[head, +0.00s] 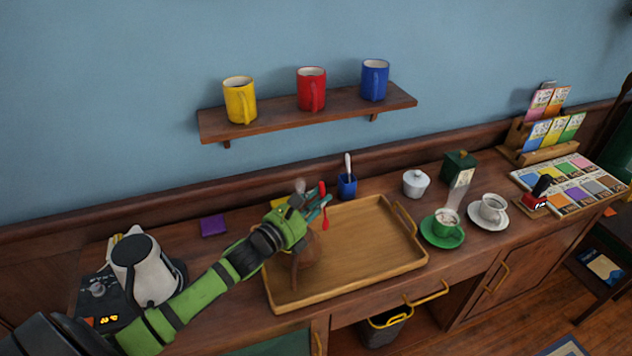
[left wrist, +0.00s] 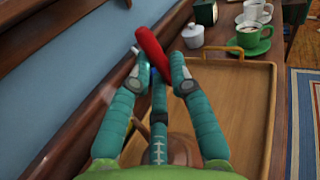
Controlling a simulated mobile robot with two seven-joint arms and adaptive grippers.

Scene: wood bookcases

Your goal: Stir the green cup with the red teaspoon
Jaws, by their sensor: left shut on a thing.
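The green cup (head: 446,219) stands upright on a green saucer (head: 431,236) on the counter, right of the wooden tray. It holds a pale drink, and it also shows at the top right of the left wrist view (left wrist: 249,31). My left gripper (head: 322,203) is shut on the red teaspoon (head: 325,221), above the tray's back edge and left of the cup. In the left wrist view the teaspoon (left wrist: 151,50) is between the teal fingers. The spoon is apart from the cup. My right gripper is in neither view.
The wooden tray (head: 398,268) lies below my left arm. A blue spoon holder (head: 347,187) stands just behind the gripper. A white sugar bowl (head: 416,183), a dark green box (head: 460,165) and a white cup (head: 492,207) stand around the green cup. A kettle (head: 143,265) is at left.

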